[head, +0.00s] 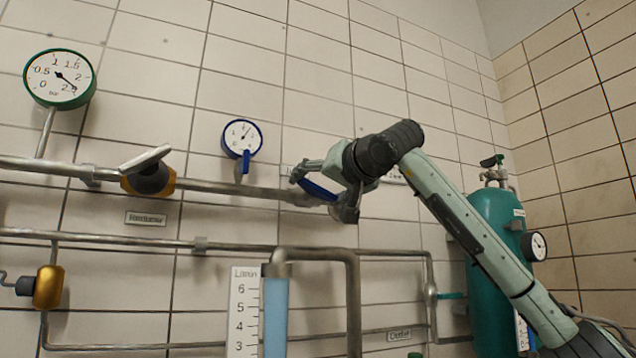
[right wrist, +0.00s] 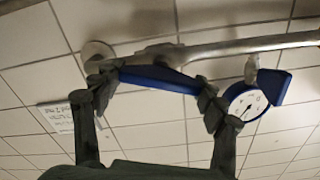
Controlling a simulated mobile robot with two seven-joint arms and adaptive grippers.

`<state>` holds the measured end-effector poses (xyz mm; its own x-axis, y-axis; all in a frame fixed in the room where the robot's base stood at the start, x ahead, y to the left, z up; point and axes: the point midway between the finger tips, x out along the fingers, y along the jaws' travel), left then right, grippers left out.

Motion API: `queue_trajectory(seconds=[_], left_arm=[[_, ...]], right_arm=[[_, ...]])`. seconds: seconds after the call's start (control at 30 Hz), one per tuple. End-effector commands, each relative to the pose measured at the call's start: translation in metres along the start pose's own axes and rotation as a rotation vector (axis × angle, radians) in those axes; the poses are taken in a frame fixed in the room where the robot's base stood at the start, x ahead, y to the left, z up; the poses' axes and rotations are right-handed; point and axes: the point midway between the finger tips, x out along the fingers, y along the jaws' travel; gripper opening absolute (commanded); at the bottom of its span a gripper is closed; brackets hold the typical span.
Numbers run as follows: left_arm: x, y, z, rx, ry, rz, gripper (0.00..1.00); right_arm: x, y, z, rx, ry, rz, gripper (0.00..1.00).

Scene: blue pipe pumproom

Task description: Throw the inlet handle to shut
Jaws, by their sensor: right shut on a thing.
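The blue inlet handle (head: 317,190) is on the upper pipe in the middle of the head view and slants down to the right. My right gripper (head: 322,186) is shut on it, with a finger at either end of the blue bar. The handle also shows as a blue bar (right wrist: 160,78) between the fingers of my right gripper (right wrist: 157,88) in the right wrist view. The gripper hides part of the valve and the label behind it. My left gripper is not in view.
A blue-rimmed gauge (head: 242,137) and a green-rimmed gauge (head: 59,80) stand above the upper pipe (head: 230,187). A grey-handled valve (head: 148,175) sits left on it. A lower pipe (head: 140,239), level tube (head: 275,315) and green cylinder (head: 492,225) are near.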

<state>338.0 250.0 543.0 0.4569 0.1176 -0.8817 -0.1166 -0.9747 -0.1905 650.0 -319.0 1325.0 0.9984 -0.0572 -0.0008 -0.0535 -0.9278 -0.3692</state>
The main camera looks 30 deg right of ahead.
Motion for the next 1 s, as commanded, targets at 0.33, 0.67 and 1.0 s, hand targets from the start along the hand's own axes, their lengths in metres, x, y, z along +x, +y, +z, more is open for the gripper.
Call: queue_trajectory(seconds=[0.33, 0.67, 1.0], left_arm=[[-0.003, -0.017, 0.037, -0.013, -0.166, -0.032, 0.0], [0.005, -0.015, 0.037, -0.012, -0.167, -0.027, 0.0], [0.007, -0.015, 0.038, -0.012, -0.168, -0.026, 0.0]], right_arm=[[0.0, 0.002, -0.001, 0.33, 0.001, 0.0, 0.43], [0.0, 0.004, 0.0, 0.643, 0.001, -0.001, 0.43], [0.0, 0.005, 0.002, 0.949, 0.002, 0.0, 0.43]])
